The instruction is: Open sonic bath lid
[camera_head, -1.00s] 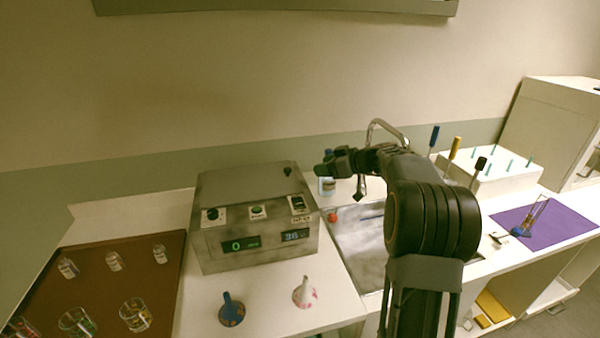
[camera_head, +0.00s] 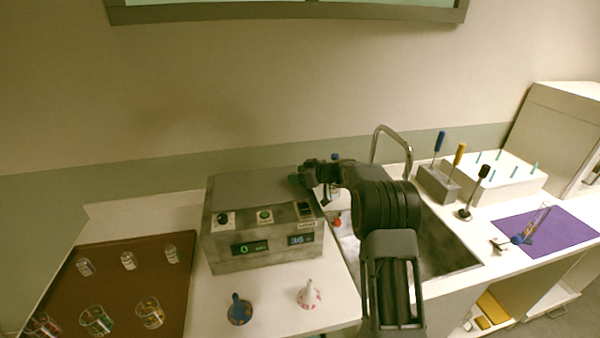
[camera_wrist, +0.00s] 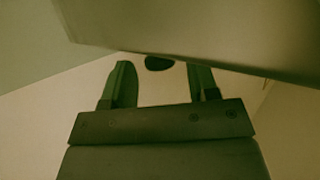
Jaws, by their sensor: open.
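The sonic bath (camera_head: 262,222) is a grey metal box on the white counter, with knobs, a switch and two lit displays on its front. Its flat lid (camera_head: 250,186) is down. My gripper (camera_head: 298,181) is at the lid's right end, and it hides the dark lid knob in the head view. In the wrist view my gripper (camera_wrist: 160,82) shows two fingers spread apart with a gap between them. A dark rounded knob (camera_wrist: 159,63) shows just beyond the fingertips, between them, beside the large metal surface (camera_wrist: 200,35). I cannot tell whether the fingers touch it.
Right of the bath is a sink (camera_head: 440,245) with a tall faucet (camera_head: 392,140). A blue funnel (camera_head: 239,310) and a white patterned funnel (camera_head: 309,295) stand in front. A brown tray (camera_head: 130,255) with several glass vessels lies left. A bottle stands behind my gripper.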

